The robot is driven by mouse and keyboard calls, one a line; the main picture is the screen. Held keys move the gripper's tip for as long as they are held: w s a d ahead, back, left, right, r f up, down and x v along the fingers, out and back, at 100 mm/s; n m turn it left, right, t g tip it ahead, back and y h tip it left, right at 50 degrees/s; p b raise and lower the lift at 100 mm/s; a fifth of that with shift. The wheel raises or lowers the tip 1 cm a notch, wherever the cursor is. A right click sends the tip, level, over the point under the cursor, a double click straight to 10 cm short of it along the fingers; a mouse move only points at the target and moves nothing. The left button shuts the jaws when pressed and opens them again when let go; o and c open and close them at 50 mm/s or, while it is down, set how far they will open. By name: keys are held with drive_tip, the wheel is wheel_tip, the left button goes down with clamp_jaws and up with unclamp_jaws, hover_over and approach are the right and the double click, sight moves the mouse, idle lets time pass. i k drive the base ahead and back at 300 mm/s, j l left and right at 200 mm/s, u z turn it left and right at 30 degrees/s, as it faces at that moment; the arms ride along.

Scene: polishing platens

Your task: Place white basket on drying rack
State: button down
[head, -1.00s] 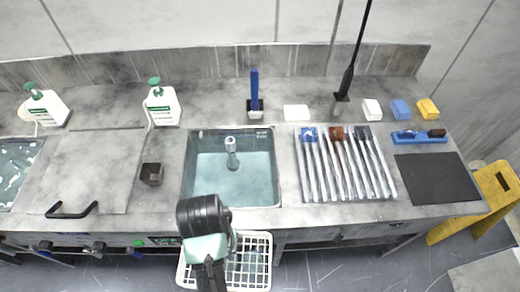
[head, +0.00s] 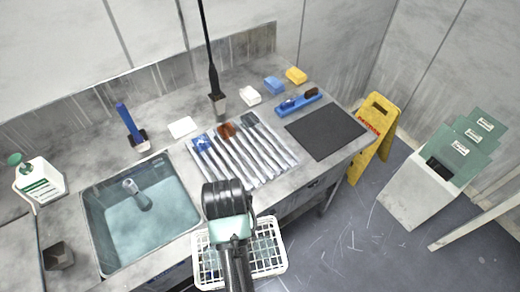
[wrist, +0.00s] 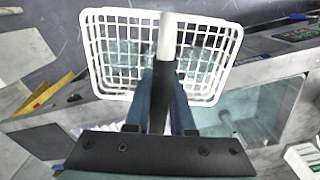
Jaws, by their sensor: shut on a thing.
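The white lattice basket (head: 280,246) hangs in front of the counter's front edge in the head view, partly hidden by my arm. In the wrist view the basket (wrist: 96,50) fills the top, with clear items visible inside. My gripper (wrist: 162,95) is shut on the basket's upright handle, between two blue fingers. In the head view my wrist hides the fingers.
The sink (head: 105,235) is left of the rack, a black mat (head: 327,133) right of it. A brush with a tall black handle (head: 218,100), sponges (head: 250,95) and a blue brush (head: 298,102) stand behind.

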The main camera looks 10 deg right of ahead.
sight(251, 164)
drive_tip(key=z, duration=1.05)
drive_tip(key=i+j+z, duration=0.25)
drive_tip(key=j+z, duration=0.25)
drive_tip(key=j, duration=0.2)
